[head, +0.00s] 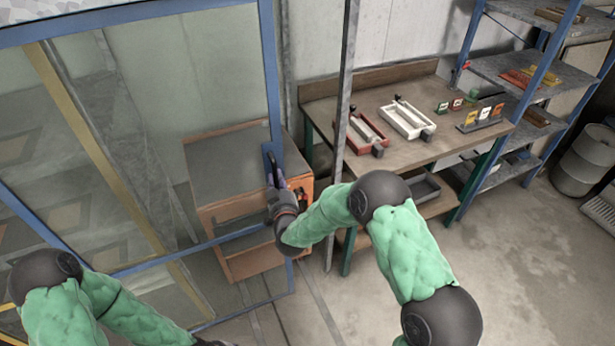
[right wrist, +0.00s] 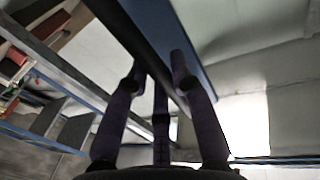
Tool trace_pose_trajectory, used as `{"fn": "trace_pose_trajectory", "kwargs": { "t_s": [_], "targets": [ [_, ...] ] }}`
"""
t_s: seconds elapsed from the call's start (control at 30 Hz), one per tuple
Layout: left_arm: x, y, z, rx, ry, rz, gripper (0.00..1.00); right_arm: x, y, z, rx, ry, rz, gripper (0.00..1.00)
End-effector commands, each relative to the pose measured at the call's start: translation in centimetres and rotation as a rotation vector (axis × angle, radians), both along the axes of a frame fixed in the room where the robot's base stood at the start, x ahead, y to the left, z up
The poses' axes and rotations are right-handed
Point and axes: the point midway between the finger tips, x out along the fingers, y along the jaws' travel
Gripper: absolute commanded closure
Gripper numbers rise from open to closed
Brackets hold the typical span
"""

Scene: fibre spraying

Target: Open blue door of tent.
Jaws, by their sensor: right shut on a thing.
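The blue-framed tent door (head: 271,85) with clear panels fills the left of the head view. Its right upright carries a dark blue handle plate (head: 268,155). My right gripper (head: 275,180) is at this handle on the door's right edge, shut on it. In the right wrist view the fingers (right wrist: 160,85) close around a dark bar, the door handle (right wrist: 143,40), beside the blue frame (right wrist: 195,40). My left arm shows at the lower left of the head view; its gripper is not visible there.
A grey metal post (head: 345,90) stands right of the door. Beyond it is a workbench (head: 400,80) with a red tray (head: 366,132) and a white tray (head: 407,118). An orange cabinet (head: 225,215) stands behind the door. Blue shelving (head: 500,65) is at the right. Floor at lower right is clear.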

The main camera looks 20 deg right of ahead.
Motion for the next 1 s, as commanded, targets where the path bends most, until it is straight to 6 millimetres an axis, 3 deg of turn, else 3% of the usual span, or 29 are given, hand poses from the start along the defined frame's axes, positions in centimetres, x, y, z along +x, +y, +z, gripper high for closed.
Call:
{"fn": "trace_pose_trajectory", "kwargs": {
  "t_s": [0.03, 0.2, 0.5, 0.73, 1.0],
  "targets": [
    [0.0, 0.0, -0.6, 0.0, 0.0, 0.0, 0.6, -0.2, 2.4, -0.3, -0.001, 0.001, 0.012, 1.0],
    [0.0, 0.0, -1.6, 0.0, 0.0, 0.0, 0.6, -0.7, 8.4, -0.3, 0.0, 0.0, 0.011, 1.0],
    [0.0, 0.0, -2.7, 0.0, 0.0, 0.0, 0.6, -1.5, 17.7, -0.2, -0.001, 0.001, 0.008, 1.0],
    [0.0, 0.0, -3.2, 0.0, 0.0, 0.0, 0.6, -1.8, 22.0, -0.2, 0.0, 0.001, 0.004, 1.0],
    [0.0, 0.0, -3.4, 0.0, 0.0, 0.0, 0.6, -1.9, 24.0, -0.1, -0.001, 0.002, 0.001, 1.0]
  ]
}}
